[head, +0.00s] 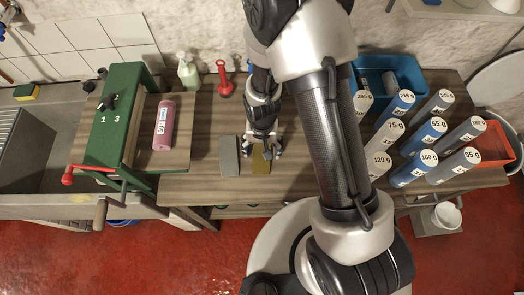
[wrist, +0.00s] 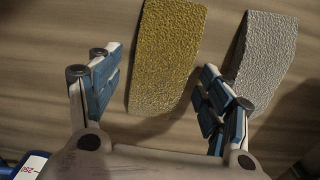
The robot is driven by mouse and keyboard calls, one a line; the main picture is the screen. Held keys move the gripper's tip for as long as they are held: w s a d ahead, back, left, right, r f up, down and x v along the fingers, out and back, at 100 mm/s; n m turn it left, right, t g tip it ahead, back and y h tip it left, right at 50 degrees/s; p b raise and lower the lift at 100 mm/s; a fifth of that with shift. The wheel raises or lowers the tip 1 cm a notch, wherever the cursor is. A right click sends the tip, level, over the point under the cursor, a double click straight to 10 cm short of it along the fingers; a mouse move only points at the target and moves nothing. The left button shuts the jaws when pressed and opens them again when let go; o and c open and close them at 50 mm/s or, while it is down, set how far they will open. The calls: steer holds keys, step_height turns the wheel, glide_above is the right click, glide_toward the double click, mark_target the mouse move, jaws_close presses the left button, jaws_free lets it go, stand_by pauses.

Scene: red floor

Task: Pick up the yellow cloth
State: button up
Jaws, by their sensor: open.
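The yellow cloth (head: 261,167) lies on the wooden bench top and is partly covered by my gripper (head: 264,149) in the head view. My gripper (wrist: 154,64) is open and empty, with one blue-padded finger on each side of the cloth's near end. The fingers appear apart from the cloth; their height above it is hard to tell.
A grey cloth (head: 229,156) lies beside the yellow one; in the wrist view (wrist: 266,48) it is close to the right finger. Several weight-labelled cylinders (head: 428,131) stand right. A red plunger-like object (head: 225,82) stands behind.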

steer(key=c, duration=1.2)
steer(key=shift+c, duration=0.2)
